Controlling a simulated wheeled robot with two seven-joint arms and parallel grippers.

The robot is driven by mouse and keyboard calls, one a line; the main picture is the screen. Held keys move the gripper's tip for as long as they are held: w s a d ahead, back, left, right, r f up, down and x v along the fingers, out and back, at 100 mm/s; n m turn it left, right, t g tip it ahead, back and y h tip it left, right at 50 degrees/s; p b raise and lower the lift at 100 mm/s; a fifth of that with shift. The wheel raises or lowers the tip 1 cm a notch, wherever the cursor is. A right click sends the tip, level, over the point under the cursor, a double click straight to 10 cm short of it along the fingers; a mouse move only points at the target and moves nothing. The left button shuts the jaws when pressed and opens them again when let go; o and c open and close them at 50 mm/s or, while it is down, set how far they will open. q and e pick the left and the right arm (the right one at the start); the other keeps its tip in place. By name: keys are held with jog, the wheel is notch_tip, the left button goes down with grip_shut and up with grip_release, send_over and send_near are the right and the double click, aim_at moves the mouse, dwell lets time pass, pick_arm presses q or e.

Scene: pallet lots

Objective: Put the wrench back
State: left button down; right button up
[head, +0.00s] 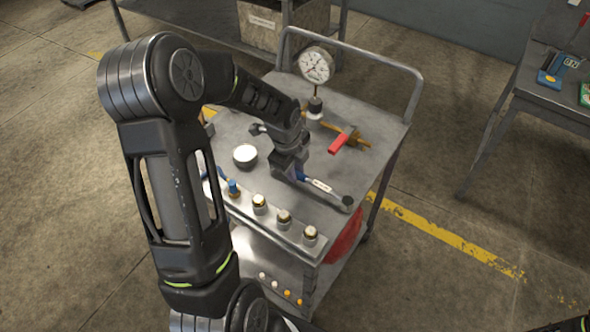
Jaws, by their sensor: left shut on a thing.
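My left gripper (291,176) comes down from above and is shut on the wrench. The jaws hide the part they grip. I cannot tell whether the wrench touches the cart top or is slightly above it. My right gripper is not in view.
A pressure gauge (316,66) stands at the cart's back, beside a brass valve with a red handle (339,143). A round white-topped tin (245,155) is left of the gripper. Several capped fittings (284,219) line the front ledge. A side table (555,95) stands right.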

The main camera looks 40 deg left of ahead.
pick_arm(q)
jog(key=shift+f+b, duration=0.3)
jog(key=shift+f, duration=0.15)
jog(key=c, duration=1.2)
grip_release()
jog(key=v, duration=0.7)
jog(key=shift+r, duration=0.45)
